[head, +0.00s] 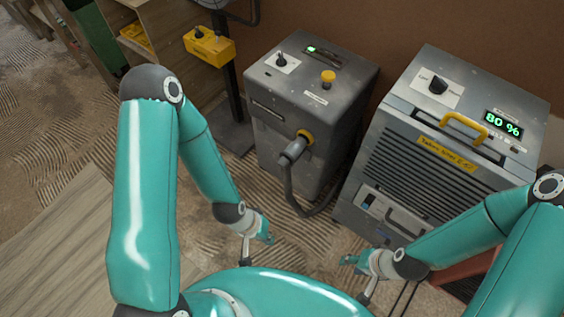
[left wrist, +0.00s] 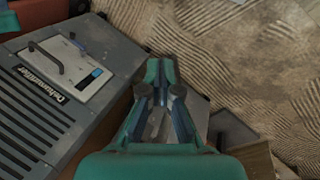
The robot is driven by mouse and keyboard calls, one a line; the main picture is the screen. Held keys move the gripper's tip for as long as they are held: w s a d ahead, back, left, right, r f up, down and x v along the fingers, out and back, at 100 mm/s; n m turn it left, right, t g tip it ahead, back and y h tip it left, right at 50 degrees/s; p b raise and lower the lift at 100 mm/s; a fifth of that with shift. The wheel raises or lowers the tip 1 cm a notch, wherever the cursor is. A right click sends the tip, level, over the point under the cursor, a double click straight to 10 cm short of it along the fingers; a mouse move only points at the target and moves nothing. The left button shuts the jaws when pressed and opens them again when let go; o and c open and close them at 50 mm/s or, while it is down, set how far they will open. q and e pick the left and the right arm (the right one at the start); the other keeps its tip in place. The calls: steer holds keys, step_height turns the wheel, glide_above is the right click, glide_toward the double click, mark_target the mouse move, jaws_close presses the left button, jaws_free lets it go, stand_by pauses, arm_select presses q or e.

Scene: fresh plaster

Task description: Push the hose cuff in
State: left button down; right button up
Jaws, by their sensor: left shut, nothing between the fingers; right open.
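The grey hose cuff (head: 294,150) is at the yellow ring port (head: 305,136) on the front of the dark grey vacuum unit (head: 318,112). Its dark hose (head: 291,196) hangs down and curves right along the floor. I cannot tell how deep the cuff sits in the ring. My left gripper (head: 268,239) is below and in front of the cuff, apart from it. Its fingers show shut and empty in the left wrist view (left wrist: 160,72). My right gripper (head: 348,260) is open, low in front of the dehumidifier. The cuff is not visible in the left wrist view.
The dehumidifier (head: 372,150), with a yellow handle and a green "80 %" display, stands right of the vacuum unit. A stand with a yellow box (head: 209,48) is at left, near a wooden shelf (head: 150,40). Ridged floor (head: 190,230) is open in front.

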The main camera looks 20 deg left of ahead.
arm_select(q)
steer(key=m+t+h+b, duration=0.2)
steer(key=m+t+b, duration=1.4)
steer(key=m+b, duration=1.25)
glide_toward(285, 159)
steer(key=n+b, duration=0.5)
steer(key=shift+m, duration=0.25)
steer(key=p+x, duration=0.1)
steer(key=x, duration=0.5)
steer(key=shift+d, duration=0.25)
steer(key=shift+w+d, duration=0.15)
steer(key=shift+w, duration=0.4)
